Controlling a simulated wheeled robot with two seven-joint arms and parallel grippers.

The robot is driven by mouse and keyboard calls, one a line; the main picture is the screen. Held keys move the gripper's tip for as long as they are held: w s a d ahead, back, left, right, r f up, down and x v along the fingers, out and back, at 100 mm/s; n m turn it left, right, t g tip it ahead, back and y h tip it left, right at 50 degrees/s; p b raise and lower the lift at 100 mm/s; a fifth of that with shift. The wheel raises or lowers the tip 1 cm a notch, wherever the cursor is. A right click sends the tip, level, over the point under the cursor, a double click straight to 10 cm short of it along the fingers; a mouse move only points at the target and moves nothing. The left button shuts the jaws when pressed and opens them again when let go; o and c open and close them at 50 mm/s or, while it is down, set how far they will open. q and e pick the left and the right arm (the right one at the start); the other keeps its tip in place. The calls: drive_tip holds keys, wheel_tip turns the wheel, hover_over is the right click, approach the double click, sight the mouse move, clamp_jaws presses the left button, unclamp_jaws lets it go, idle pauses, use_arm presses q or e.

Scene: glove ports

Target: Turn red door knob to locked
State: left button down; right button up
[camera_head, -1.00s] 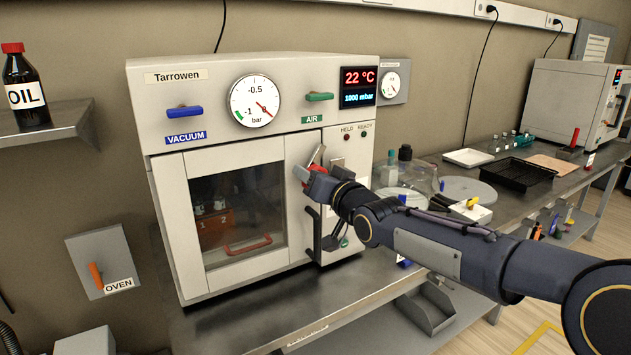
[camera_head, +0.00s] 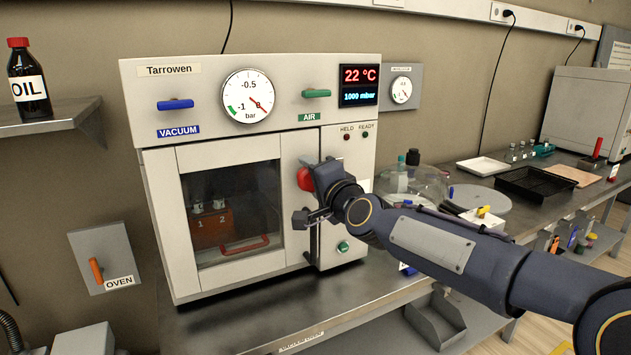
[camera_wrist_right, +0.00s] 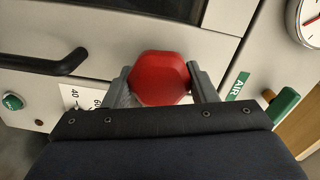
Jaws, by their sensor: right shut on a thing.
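The red door knob (camera_head: 306,179) is on the front of the white Tarrowen oven (camera_head: 300,68), at the right edge of its windowed door. In the right wrist view the red knob (camera_wrist_right: 160,78) sits between the two grey fingers of my right gripper (camera_wrist_right: 160,86), which is shut on it. In the head view my right gripper (camera_head: 312,196) is at the knob and covers part of it. The black door handle (camera_wrist_right: 45,62) shows at the left of the wrist view. Any lock marking at the knob is hidden. My left gripper is not in view.
The oven front also bears a blue vacuum lever (camera_head: 175,104), a green air lever (camera_head: 316,93) and a green button (camera_head: 343,247). A glass bell jar (camera_head: 418,182) and a black tray (camera_head: 535,184) stand on the bench to the right.

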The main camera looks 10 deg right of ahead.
drive_tip(key=shift+f+m, duration=0.1)
drive_tip(key=shift+m, duration=0.4)
drive_tip(key=o, duration=1.1)
drive_tip(key=v, duration=0.7)
drive_tip(key=shift+s+b, duration=0.35)
drive_tip(key=shift+b, duration=0.1)
drive_tip(key=shift+d, duration=0.1)
